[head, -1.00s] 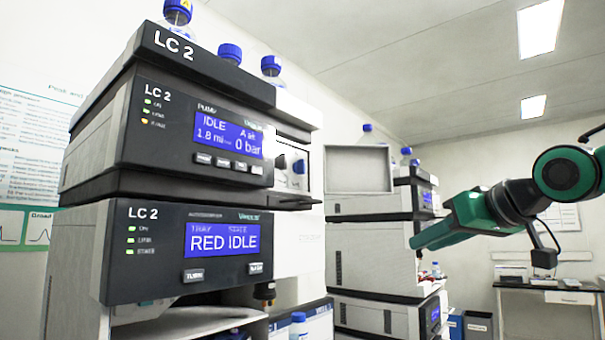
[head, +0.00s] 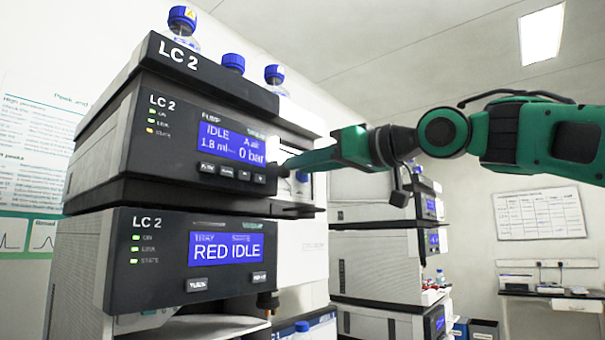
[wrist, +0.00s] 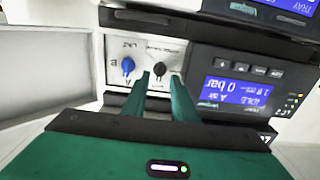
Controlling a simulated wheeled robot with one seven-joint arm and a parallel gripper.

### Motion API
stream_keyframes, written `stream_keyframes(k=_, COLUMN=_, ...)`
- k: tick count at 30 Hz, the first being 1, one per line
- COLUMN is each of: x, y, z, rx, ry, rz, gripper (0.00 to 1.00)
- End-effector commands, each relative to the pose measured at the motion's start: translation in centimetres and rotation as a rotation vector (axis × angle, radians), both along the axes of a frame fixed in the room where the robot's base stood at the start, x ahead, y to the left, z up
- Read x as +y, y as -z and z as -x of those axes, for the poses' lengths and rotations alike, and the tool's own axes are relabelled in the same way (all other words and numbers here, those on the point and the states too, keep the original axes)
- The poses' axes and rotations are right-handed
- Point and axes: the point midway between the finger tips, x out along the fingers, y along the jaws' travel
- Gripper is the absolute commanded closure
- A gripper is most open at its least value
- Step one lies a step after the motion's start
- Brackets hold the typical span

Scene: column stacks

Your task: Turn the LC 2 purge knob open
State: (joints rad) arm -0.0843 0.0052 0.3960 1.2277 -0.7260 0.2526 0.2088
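The LC 2 pump module (head: 175,152) shows "IDLE" and "0 bar" on its blue display. In the wrist view, upside down, its white side panel (wrist: 118,80) carries a blue knob (wrist: 128,66), marked A and B, and a small black knob (wrist: 159,68). The label over the black knob is too blurred to read. My gripper (wrist: 161,78) is open, its two green fingers pointing at the panel with the black knob between their tips. I cannot tell whether they touch it. In the head view my gripper (head: 287,167) reaches the panel and hides the black knob; the blue knob (head: 302,176) shows beside it.
An open panel door (wrist: 45,70) stands left of the knobs in the wrist view. The autosampler (head: 190,255) sits below the pump, and bottles with blue caps (head: 233,63) stand on top. Another instrument stack (head: 385,255) stands behind.

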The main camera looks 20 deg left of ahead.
Motion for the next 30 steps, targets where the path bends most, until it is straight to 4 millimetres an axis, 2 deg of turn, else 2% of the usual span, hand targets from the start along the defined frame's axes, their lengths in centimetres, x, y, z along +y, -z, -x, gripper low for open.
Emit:
stream_keyframes(k=3, x=1.4, y=0.0, z=-0.5, rx=0.002, ry=-0.003, rz=0.0, gripper=0.74)
stream_keyframes(k=7, x=2.2, y=0.0, z=-0.9, rx=0.0, ry=-0.001, rz=0.0, gripper=0.74)
stream_keyframes(k=17, x=2.5, y=0.0, z=-1.1, rx=0.0, ry=0.001, rz=0.001, gripper=0.74)
stream_keyframes(k=21, x=2.5, y=0.0, z=-1.1, rx=0.0, ry=0.001, rz=0.001, gripper=1.0)
stream_keyframes(k=24, x=2.5, y=0.0, z=-1.0, rx=0.0, ry=0.001, rz=0.001, gripper=1.0)
stream_keyframes(k=25, x=1.5, y=0.0, z=-1.1, rx=-0.001, ry=0.004, rz=0.002, gripper=1.0)
stream_keyframes(k=30, x=2.5, y=0.0, z=-1.0, rx=-0.01, ry=-0.001, rz=0.004, gripper=1.0)
